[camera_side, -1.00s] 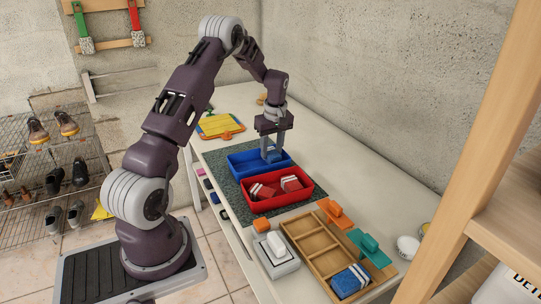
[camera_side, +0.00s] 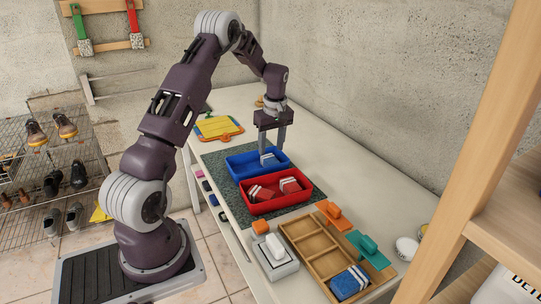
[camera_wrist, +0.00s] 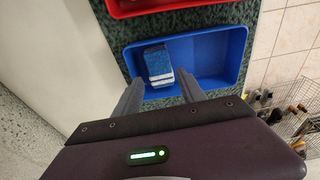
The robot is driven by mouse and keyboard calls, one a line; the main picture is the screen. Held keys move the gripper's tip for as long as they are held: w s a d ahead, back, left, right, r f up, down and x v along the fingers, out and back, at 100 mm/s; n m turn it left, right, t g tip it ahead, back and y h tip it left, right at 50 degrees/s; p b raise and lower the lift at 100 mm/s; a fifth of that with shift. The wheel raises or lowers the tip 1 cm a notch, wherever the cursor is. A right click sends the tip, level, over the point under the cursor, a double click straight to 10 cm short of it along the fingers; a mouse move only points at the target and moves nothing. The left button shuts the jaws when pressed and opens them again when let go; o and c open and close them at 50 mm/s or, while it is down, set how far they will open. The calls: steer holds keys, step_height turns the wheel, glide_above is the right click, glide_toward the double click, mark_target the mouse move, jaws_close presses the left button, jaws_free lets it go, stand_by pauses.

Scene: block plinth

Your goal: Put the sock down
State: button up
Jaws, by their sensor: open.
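A blue sock with white bands (camera_wrist: 157,64) lies in the blue bin; it also shows in the side view (camera_side: 268,159). The blue bin (camera_wrist: 222,71) stands on the dark mat, also seen in the side view (camera_side: 239,169). My gripper (camera_wrist: 160,97) is open, with its fingers apart and empty. In the side view my gripper (camera_side: 273,150) is over the blue bin, at the sock's end of it. The sock lies just beyond the fingertips in the wrist view. Whether a fingertip still touches it, I cannot tell.
A red bin (camera_side: 276,204) holding red socks stands beside the blue bin. A wooden divided tray (camera_side: 299,236) holds another blue sock (camera_side: 349,283). Orange and teal blocks and a grey-white block lie around the tray. A yellow clipboard (camera_side: 217,127) lies at the back.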

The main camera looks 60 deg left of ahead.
mark_target(274, 163)
steer(key=s+d+r+m+t, duration=0.1)
steer(key=d+r+m, duration=0.1)
steer(key=d+r, duration=0.5)
steer(key=s+d+r+m+t, duration=0.15)
steer(key=d+r, duration=0.25)
steer(key=r, duration=0.5)
steer(key=s+d+r+m, duration=0.3)
steer(key=s+d, duration=0.1)
steer(key=d, duration=0.3)
steer(key=s+d+r+m, duration=0.3)
steer(key=d, duration=0.3)
steer(key=s+d+f+m+t+h, duration=0.1)
steer(key=s+d+m, duration=0.3)
steer(key=s, duration=0.3)
steer(key=s+d+f+m+t, duration=0.1)
steer(key=s+d+m, duration=0.3)
steer(key=s, duration=0.4)
steer(key=shift+d+t+h, duration=0.4)
steer(key=shift+d+t, duration=0.15)
steer(key=shift+d, duration=0.3)
